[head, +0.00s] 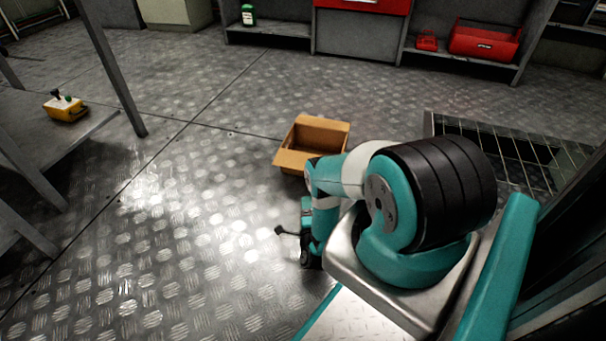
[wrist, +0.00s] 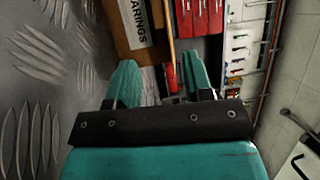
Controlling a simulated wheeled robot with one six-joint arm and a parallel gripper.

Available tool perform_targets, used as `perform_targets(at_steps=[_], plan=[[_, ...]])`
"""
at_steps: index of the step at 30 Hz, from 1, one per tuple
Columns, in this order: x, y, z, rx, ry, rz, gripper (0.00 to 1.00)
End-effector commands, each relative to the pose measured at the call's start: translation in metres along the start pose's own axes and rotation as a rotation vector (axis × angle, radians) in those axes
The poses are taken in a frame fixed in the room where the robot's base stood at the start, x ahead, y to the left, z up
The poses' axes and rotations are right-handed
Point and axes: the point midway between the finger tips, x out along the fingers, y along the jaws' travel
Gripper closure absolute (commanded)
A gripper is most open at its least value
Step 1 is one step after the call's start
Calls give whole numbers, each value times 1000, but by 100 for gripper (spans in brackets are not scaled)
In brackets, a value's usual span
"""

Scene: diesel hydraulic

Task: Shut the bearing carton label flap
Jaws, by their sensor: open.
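The bearing carton (head: 324,134) is an open brown cardboard box on the metal floor in the head view. A flap (head: 291,161) sticks outward at its near side, folded away from the opening. In the wrist view, brown cardboard (wrist: 108,32) carries a white label (wrist: 138,22) reading "BEARINGS", at the top, left of centre. My gripper (wrist: 159,66) has its two teal fingers apart with nothing visibly held between them. The left finger overlaps the cardboard below the label; I cannot tell whether it touches.
A floor grating (head: 505,160) lies right of the carton. A bench (head: 45,140) with a yellow tool (head: 66,108) stands at the left. Shelving with a red toolbox (head: 485,42) and a green bottle (head: 248,15) is at the back. The floor left of the carton is clear.

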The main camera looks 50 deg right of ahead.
Motion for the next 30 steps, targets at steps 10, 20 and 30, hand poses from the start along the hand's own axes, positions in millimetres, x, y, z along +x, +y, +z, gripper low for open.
perform_targets(at_steps=[10,20,30], plan=[[44,8,1,0,-1,-1,53],[95,6,0,1,1,-4,53],[149,4,0,0,0,1,53]])
